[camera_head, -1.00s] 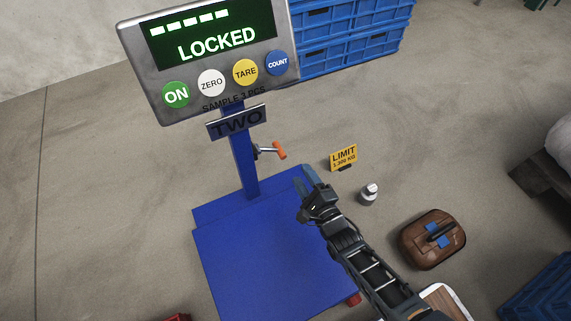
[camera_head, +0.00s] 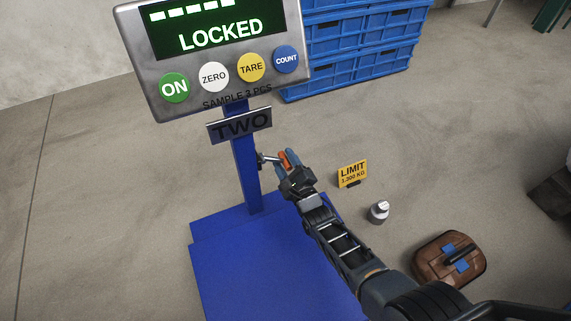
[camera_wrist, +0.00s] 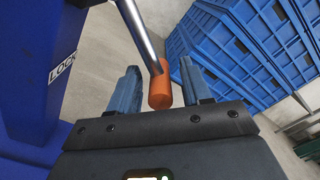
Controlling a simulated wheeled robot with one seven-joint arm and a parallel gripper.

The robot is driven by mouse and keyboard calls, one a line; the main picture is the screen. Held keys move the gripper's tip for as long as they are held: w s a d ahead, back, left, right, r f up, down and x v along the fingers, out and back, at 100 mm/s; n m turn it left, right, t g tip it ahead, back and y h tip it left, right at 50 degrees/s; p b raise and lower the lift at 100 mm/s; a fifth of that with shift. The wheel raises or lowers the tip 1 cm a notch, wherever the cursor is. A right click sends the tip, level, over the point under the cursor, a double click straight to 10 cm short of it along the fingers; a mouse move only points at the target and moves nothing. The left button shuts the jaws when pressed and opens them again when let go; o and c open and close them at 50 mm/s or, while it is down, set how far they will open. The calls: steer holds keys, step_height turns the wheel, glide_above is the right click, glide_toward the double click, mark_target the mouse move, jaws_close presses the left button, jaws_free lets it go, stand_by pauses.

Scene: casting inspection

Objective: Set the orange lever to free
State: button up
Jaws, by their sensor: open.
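The orange lever (camera_head: 286,158) sticks out to the right from the blue column (camera_head: 246,165) of the scale on a metal rod. In the wrist view its orange grip (camera_wrist: 159,90) lies between the two blue fingers of my gripper (camera_wrist: 160,88), with its metal rod (camera_wrist: 138,35) running up to the left. My gripper (camera_head: 286,163) is open around the grip, and a gap shows to each finger. A "LOCK" label (camera_wrist: 63,67) is on the blue column in the wrist view. The scale display (camera_head: 215,30) reads "LOCKED".
Blue crates (camera_head: 355,50) are stacked behind the scale. The blue scale platform (camera_head: 260,270) is bare.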

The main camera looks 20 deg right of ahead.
jaws_close()
stand_by(0.5)
